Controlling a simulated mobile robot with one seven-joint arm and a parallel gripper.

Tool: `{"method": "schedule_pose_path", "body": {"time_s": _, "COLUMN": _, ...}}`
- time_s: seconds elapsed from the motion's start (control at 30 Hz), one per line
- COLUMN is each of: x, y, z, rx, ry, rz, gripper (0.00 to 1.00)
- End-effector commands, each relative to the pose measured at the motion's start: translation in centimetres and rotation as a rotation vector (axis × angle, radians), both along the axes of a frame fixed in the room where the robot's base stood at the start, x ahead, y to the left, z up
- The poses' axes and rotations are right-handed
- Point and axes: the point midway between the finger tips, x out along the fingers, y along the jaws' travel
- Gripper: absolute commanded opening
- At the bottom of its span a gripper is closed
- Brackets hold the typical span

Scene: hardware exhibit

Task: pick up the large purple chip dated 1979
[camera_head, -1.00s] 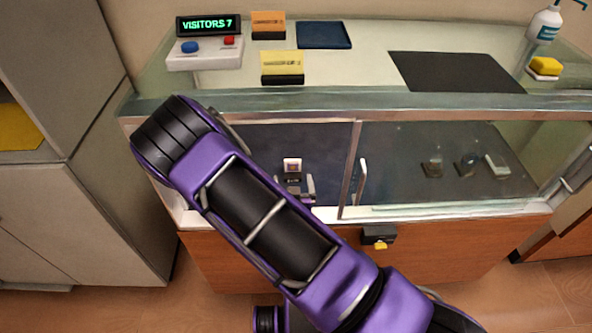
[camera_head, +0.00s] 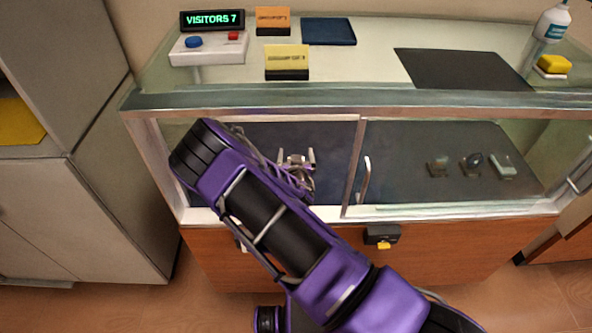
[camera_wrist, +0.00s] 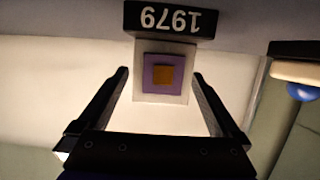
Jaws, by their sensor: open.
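The purple chip (camera_wrist: 163,75) with an orange square centre sits on a pale square base (camera_wrist: 164,96) in the wrist view. A black label (camera_wrist: 170,20) reading 1979, upside down in this view, lies just beyond it. My gripper (camera_wrist: 160,73) is open and empty, its two black fingers reaching toward the chip, with the tips appearing on either side of it. I cannot tell the remaining gap in depth. In the head view my gripper (camera_head: 296,156) is inside the left part of the glass case, and it and my purple arm hide the chip.
A blue domed item (camera_wrist: 301,91) on a pale base stands right of the chip in the wrist view. The case's right half has a pane with a handle (camera_head: 364,180) and several small exhibits behind it (camera_head: 472,164). The glass counter top (camera_head: 350,85) lies above my gripper.

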Motion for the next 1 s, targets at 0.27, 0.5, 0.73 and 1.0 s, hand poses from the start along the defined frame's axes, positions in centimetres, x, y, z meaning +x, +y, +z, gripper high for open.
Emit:
{"method": "schedule_pose_path", "body": {"time_s": 0.27, "x": 0.35, "y": 0.03, "z": -0.05, "rx": 0.001, "ry": -0.001, "rz": 0.000, "gripper": 1.00}}
{"method": "schedule_pose_path", "body": {"time_s": 0.5, "x": 0.33, "y": 0.03, "z": -0.04, "rx": 0.001, "ry": -0.001, "rz": 0.000, "gripper": 0.57}}
{"method": "schedule_pose_path", "body": {"time_s": 0.73, "x": 0.32, "y": 0.03, "z": -0.05, "rx": 0.001, "ry": -0.001, "rz": 0.000, "gripper": 0.15}}
{"method": "schedule_pose_path", "body": {"time_s": 1.0, "x": 0.33, "y": 0.03, "z": 0.02, "rx": 0.001, "ry": -0.001, "rz": 0.000, "gripper": 0.05}}
